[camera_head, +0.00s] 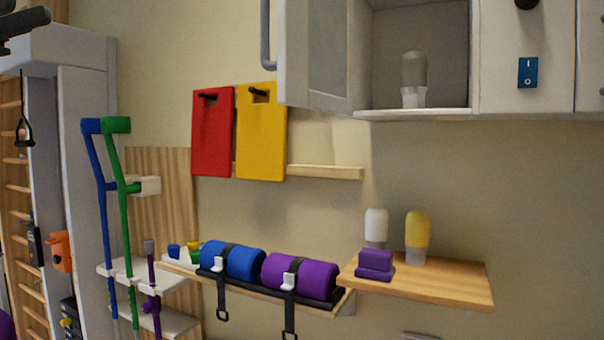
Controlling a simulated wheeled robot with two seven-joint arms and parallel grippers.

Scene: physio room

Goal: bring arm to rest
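No gripper of mine can be made out in the head view, and neither arm shows clearly. A dark, bar-like shape (24,22) juts in at the top left corner. I cannot tell for sure what it is.
A wall cabinet (420,113) stands open with a grey-topped bottle (413,80) inside; its door (315,55) juts out. Below are a wooden shelf (450,283) with two bottles and purple blocks, and a rack with blue (240,260) and purple (310,275) rolls. Crutches (122,200) stand left.

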